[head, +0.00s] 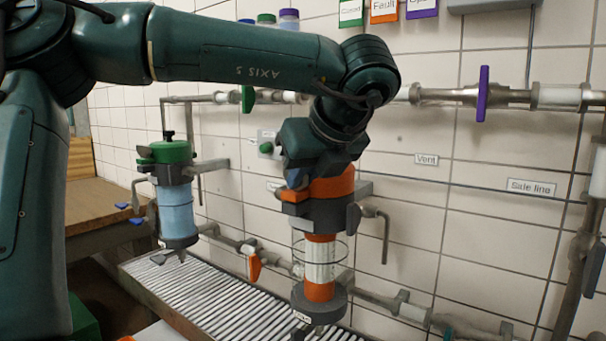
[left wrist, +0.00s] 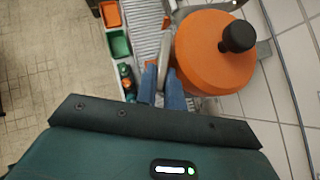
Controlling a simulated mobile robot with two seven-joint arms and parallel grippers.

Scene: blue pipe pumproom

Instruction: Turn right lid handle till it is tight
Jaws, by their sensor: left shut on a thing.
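The right canister has an orange lid (head: 331,184) on a clear cylinder (head: 320,250) with an orange core. The lid also fills the upper right of the left wrist view (left wrist: 212,62), with a black knob (left wrist: 238,36) on top. My left gripper (head: 293,184) is at the left side of this lid, partly hidden by its own wrist in the head view. In the left wrist view its blue fingers (left wrist: 162,86) are closed on the lid handle (left wrist: 164,60), a narrow bar beside the lid. My right gripper is in neither view.
A second canister with a green lid (head: 170,151) and blue contents stands to the left. Pipes with a purple valve handle (head: 482,94) run along the tiled wall. A slatted grating (head: 215,296) lies below. Orange and green bins (left wrist: 120,43) show in the left wrist view.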

